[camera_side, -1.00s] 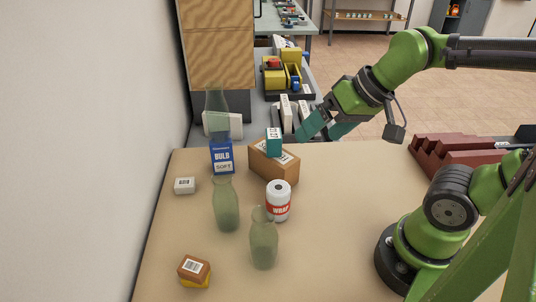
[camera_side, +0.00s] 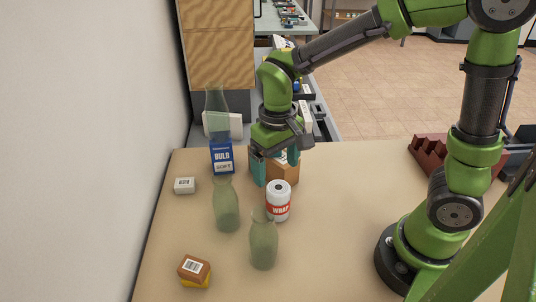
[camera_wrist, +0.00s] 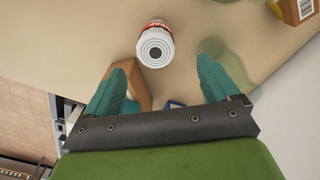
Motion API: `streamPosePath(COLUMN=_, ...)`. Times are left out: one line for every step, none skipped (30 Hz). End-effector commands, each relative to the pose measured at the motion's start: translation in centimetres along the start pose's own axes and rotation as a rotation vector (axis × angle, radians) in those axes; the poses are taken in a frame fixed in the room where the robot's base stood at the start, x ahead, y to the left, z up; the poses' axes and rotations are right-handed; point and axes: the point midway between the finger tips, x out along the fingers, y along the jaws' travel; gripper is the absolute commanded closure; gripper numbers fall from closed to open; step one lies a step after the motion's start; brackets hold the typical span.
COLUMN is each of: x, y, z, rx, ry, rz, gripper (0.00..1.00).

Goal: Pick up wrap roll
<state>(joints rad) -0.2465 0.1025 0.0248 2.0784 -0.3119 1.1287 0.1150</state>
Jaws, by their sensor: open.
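The wrap roll (camera_side: 279,203) is a white cylinder with a red "WRAP" band, standing upright on the table. In the wrist view it shows end-on (camera_wrist: 155,46), beyond the fingertips and between their lines. My gripper (camera_side: 274,180) points down with teal fingers, behind the wrap roll in the side view, just in front of the brown cardboard box (camera_side: 285,173). In the wrist view the two fingers of my gripper (camera_wrist: 160,78) are spread apart with nothing between them. The roll is not touched, as far as I can see.
Two green glass bottles (camera_side: 226,207) and (camera_side: 263,241) stand close to the roll. A blue bulb box (camera_side: 222,158) and another bottle (camera_side: 217,107) are behind. A small white box (camera_side: 185,185) and a brown-and-yellow stack (camera_side: 194,270) lie left. The table's right middle (camera_side: 345,220) is clear.

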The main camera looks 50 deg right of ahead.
Motion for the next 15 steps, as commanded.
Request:
streamPosePath(x=1.3, y=0.0, z=0.1, rx=0.000, ry=-0.006, rz=0.002, gripper=0.11)
streamPosePath(x=1.9, y=0.0, z=0.1, rx=0.001, ry=-0.007, rz=0.002, gripper=0.11)
streamPosePath(x=2.6, y=0.0, z=0.1, rx=0.000, ry=-0.005, rz=0.002, gripper=0.11)
streamPosePath(x=3.2, y=0.1, z=0.1, rx=0.000, ry=-0.005, rz=0.002, gripper=0.11)
streamPosePath(x=3.7, y=0.0, z=0.1, rx=0.000, ry=-0.004, rz=0.001, gripper=0.11)
streamPosePath(x=4.2, y=0.0, z=0.0, rx=0.001, ry=-0.003, rz=0.000, gripper=0.11)
streamPosePath(x=4.6, y=0.0, z=0.0, rx=0.001, ry=-0.003, rz=0.000, gripper=0.11)
streamPosePath(x=4.8, y=0.0, z=0.0, rx=0.000, ry=-0.002, rz=0.000, gripper=0.11)
streamPosePath(x=5.1, y=0.0, z=0.0, rx=0.000, ry=-0.001, rz=0.000, gripper=0.11)
streamPosePath(x=5.3, y=0.0, z=0.0, rx=0.000, ry=-0.001, rz=0.000, gripper=0.11)
streamPosePath(x=5.4, y=0.0, z=0.0, rx=0.000, ry=0.000, rz=-0.001, gripper=0.11)
streamPosePath(x=5.6, y=0.1, z=0.0, rx=0.000, ry=0.000, rz=-0.001, gripper=0.11)
streamPosePath(x=5.9, y=0.1, z=0.0, rx=0.001, ry=-0.001, rz=0.000, gripper=0.11)
streamPosePath(x=6.2, y=0.2, z=0.1, rx=0.002, ry=-0.002, rz=0.000, gripper=0.11)
streamPosePath(x=6.7, y=0.3, z=0.1, rx=0.002, ry=-0.002, rz=0.000, gripper=0.11)
